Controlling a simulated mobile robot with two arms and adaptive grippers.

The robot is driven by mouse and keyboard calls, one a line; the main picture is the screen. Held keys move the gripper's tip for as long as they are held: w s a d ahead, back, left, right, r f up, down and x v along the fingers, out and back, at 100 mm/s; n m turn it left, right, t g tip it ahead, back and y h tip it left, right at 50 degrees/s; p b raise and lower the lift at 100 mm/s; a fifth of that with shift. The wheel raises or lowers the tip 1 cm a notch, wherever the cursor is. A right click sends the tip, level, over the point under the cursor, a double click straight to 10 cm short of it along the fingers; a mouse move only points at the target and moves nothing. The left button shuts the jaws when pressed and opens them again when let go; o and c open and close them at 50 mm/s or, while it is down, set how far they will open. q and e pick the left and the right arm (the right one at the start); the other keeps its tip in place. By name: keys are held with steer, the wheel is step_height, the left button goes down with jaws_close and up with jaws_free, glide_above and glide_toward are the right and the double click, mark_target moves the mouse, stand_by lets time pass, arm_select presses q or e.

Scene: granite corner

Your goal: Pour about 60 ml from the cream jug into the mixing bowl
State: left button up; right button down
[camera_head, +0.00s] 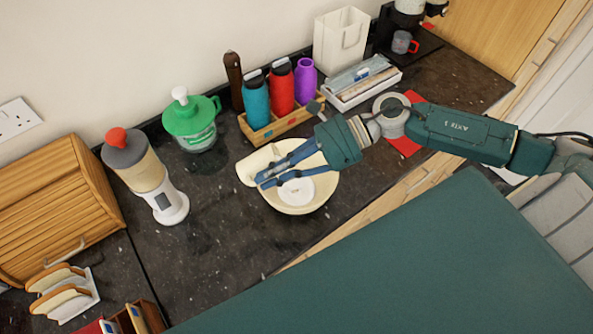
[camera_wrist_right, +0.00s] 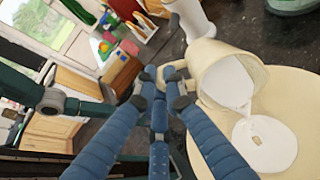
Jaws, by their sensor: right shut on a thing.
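The cream jug (camera_head: 257,163) is pale cream and lies tilted over the left side of the mixing bowl (camera_head: 326,192), a wide cream bowl. My right gripper (camera_head: 264,180) is shut on the jug. In the right wrist view the jug (camera_wrist_right: 207,78) tips its mouth toward the bowl (camera_wrist_right: 290,96), and white liquid (camera_wrist_right: 230,85) shows inside up to its lip. A round white pool (camera_wrist_right: 268,148) lies in the bowl, with a small tan patch in it that I cannot identify. My left gripper is not in view.
A green-lidded jar (camera_head: 193,122), a blender-like appliance (camera_head: 148,178) and a wooden rack with bottles (camera_head: 278,128) stand behind and left. A bread box (camera_head: 50,205) and toast rack (camera_head: 68,293) are far left. Dark counter (camera_head: 215,235) is clear left of the bowl.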

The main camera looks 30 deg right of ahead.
mark_target(253, 182)
steer(key=shift+f, duration=0.1)
step_height(253, 182, up, 2)
steer(key=shift+a+p, duration=0.15)
steer(key=shift+p, duration=1.1)
steer(key=shift+w+a+f+h, duration=0.1)
steer(key=shift+w+a+h, duration=0.1)
steer(key=shift+h, duration=0.4)
steer(key=shift+a+g+h, duration=0.3)
steer(key=shift+a+h, duration=0.05)
steer(key=shift+h, duration=0.25)
steer(key=shift+s+a+f, duration=0.1)
steer(key=shift+f, duration=0.1)
steer(key=shift+a+f+h, duration=0.2)
steer(key=shift+h, duration=0.6)
steer(key=shift+w+a+r+g+h, duration=0.1)
steer(key=shift+w+a+g+h, duration=0.1)
steer(key=shift+a+h, duration=0.3)
steer(key=shift+w+a+r+g+h, duration=0.1)
steer(key=shift+a+g+h, duration=0.15)
steer(key=shift+h, duration=0.45)
steer(key=shift+s, duration=0.1)
